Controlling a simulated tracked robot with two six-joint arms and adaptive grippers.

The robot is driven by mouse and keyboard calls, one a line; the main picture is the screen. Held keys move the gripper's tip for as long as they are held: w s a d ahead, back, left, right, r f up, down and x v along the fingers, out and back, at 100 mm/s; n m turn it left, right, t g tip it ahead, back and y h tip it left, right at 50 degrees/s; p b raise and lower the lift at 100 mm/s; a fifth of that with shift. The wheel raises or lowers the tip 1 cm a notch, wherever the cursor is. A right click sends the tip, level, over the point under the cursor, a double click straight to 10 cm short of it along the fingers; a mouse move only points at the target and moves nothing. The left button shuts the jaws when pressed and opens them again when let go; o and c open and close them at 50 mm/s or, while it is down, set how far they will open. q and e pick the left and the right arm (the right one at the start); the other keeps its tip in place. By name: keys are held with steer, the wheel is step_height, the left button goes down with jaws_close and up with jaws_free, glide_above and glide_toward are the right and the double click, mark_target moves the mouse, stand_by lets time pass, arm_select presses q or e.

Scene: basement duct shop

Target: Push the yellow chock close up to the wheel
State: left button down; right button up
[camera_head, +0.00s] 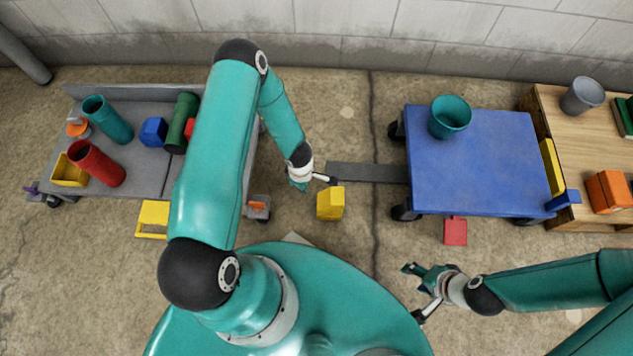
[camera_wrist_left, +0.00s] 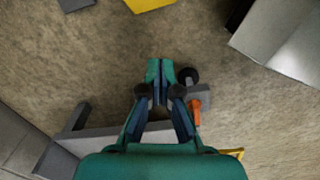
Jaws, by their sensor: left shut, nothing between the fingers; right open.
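The yellow chock (camera_head: 330,202) sits on the concrete floor, between the grey cart on the left and the blue cart on the right. Part of it shows at the top edge of the left wrist view (camera_wrist_left: 150,4). The blue cart's nearer left wheel (camera_head: 404,212) is to the right of the chock, with bare floor between. A grey cart wheel (camera_wrist_left: 188,76) with an orange part shows in the left wrist view. My left gripper (camera_head: 299,184) is shut and empty, just left of and beyond the chock. My right gripper (camera_head: 415,278) is open and empty, below the blue cart.
A dark flat strip (camera_head: 362,172) lies on the floor beyond the chock, reaching the blue cart (camera_head: 470,165). A red block (camera_head: 455,231) lies at that cart's near edge. The grey cart (camera_head: 135,170) holds tubes and blocks. A yellow stand (camera_head: 153,217) is near it.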

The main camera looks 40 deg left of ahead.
arm_select(q)
steer(key=f+b, duration=0.2)
steer(key=f, duration=0.3)
steer(key=a+f+n+b, duration=0.1)
steer(key=f+b, duration=0.1)
steer(key=f, duration=0.3)
steer(key=f+n+b, duration=0.1)
steer(key=f+b, duration=0.1)
steer(key=f, duration=0.3)
steer(key=shift+a, duration=0.25)
steer(key=d, duration=0.1)
steer(key=w+d+b, duration=0.1)
steer(key=shift+w+d+f, duration=0.1)
steer(key=shift+w+d, duration=0.4)
steer(key=shift+d, duration=0.2)
arm_select(e)
step_height(320, 180, down, 9)
arm_select(q)
steer(key=shift+n, duration=0.3)
